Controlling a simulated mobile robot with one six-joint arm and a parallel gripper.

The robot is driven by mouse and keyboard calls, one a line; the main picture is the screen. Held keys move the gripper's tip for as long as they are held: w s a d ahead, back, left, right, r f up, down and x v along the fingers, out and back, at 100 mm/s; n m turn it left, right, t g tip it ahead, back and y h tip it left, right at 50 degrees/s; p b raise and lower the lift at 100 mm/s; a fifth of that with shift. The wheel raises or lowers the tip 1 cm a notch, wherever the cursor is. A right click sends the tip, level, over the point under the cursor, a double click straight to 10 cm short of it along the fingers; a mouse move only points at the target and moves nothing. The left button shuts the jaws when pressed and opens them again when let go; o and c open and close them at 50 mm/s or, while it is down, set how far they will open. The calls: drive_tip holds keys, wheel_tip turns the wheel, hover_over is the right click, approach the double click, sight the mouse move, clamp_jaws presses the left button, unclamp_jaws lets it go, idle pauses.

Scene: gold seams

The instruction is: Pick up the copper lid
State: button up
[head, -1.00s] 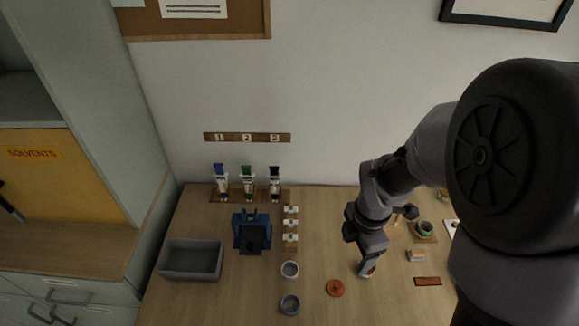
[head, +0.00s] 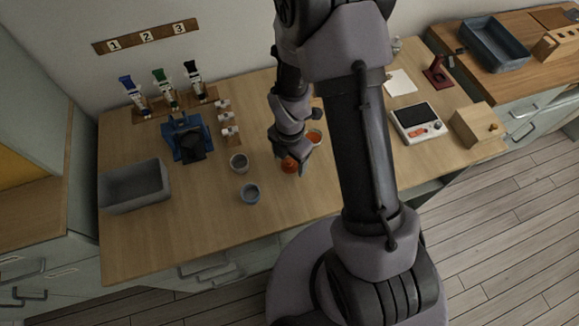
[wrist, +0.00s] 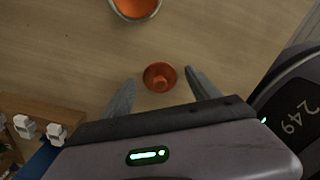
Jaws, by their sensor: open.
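The copper lid (wrist: 159,76) is a small round orange-brown disc with a raised knob. It lies on the wooden table, and in the wrist view it sits between my gripper's fingers. My gripper (wrist: 160,82) is open, with one finger on each side of the lid and a visible gap on both sides. I cannot tell its exact height above the table. In the head view the lid (head: 289,165) is partly hidden by my gripper, which is over it.
A cup with orange contents (head: 314,138) stands close to the lid. Two small grey cups (head: 250,193) stand to its left. A blue stand (head: 185,138), a grey bin (head: 135,186) and a scale (head: 419,122) are farther off. The table front is clear.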

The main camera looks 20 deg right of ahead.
drive_tip(key=shift+f, duration=0.15)
drive_tip(key=c, duration=1.4)
